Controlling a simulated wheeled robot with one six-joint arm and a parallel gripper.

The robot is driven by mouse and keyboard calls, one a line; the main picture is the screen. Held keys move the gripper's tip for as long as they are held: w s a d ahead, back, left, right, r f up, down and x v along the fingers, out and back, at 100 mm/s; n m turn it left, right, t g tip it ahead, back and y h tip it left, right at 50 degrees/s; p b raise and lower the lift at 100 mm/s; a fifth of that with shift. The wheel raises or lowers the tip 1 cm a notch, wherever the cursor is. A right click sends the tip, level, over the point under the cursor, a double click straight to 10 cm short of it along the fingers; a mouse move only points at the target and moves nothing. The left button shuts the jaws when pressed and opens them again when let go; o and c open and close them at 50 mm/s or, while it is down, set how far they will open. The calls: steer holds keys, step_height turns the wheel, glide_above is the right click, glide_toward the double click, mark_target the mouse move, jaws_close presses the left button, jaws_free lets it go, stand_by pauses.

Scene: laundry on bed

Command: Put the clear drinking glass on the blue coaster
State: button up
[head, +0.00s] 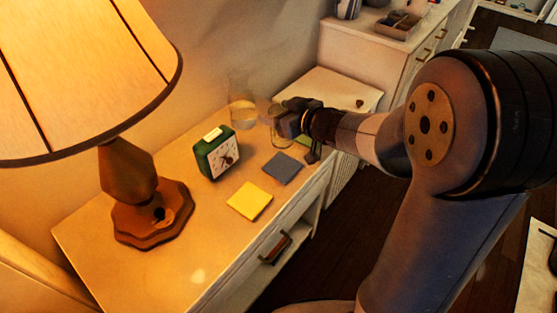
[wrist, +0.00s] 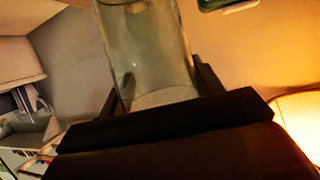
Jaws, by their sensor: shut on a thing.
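My gripper (head: 284,118) is shut on the clear drinking glass, at the far end of the bedside table. In the wrist view the glass (wrist: 150,50) stands between the two fingers of my gripper (wrist: 158,92). In the head view the held glass (head: 277,133) shows faintly just left of the fingers. The blue coaster (head: 282,168) lies flat and bare on the tabletop, nearer the camera than the glass. The glass is apart from the coaster. I cannot tell whether its base touches the table.
A clear carafe (head: 243,112) stands close left of the glass. A green clock (head: 217,153) stands left of the blue coaster, and a yellow coaster (head: 249,201) lies in front of it. A lamp (head: 150,205) fills the table's left side. A dresser (head: 370,45) stands behind.

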mark_target(291, 145)
step_height(291, 145, down, 10)
steer(key=b, duration=0.4)
steer(key=shift+r+b, duration=0.15)
steer(key=shift+b, duration=0.2)
steer(key=o, duration=1.1)
steer(key=shift+s+d+r, duration=0.2)
steer(key=p+v, duration=0.3)
steer(key=v, duration=0.6)
steer(key=shift+s+d+r, duration=0.15)
steer(key=shift+s+d, duration=0.1)
steer(key=shift+v, duration=0.8)
